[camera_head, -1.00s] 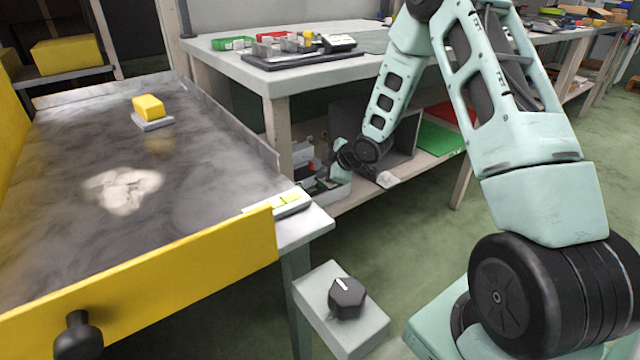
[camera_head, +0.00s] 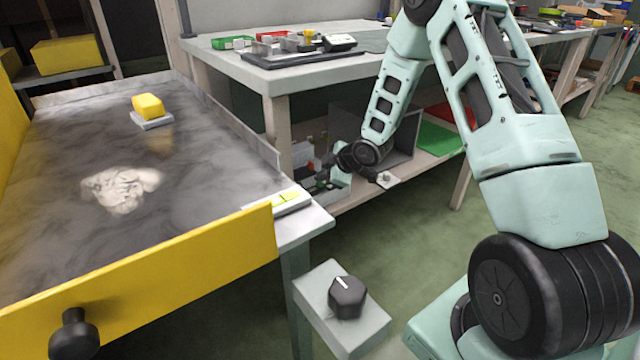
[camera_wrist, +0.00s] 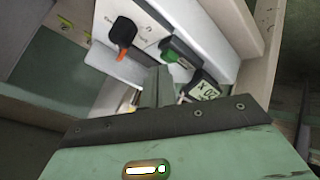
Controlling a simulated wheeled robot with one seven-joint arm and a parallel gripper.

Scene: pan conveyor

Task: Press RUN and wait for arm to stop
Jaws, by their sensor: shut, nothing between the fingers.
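My gripper (camera_head: 320,184) is low beside the long bench's lower shelf, right of the grey pan. In the wrist view my gripper (camera_wrist: 156,76) is shut and empty, its fingers pointing at a white control panel (camera_wrist: 142,22). The panel carries a black knob (camera_wrist: 122,32) with an orange pointer. Beside the fingers are a dark device with a green face (camera_wrist: 180,52) and a small display (camera_wrist: 206,88). I cannot read a RUN label or tell whether the fingertips touch anything. The pan (camera_head: 205,130) holds a pale heap (camera_head: 120,188).
A yellow block (camera_head: 148,105) sits on a small grey pad in the pan. A yellow wall (camera_head: 150,275) with a black knob closes its near side. A grey box with a black dial (camera_head: 347,297) stands in front. The bench (camera_head: 330,78) is behind; green floor is open at right.

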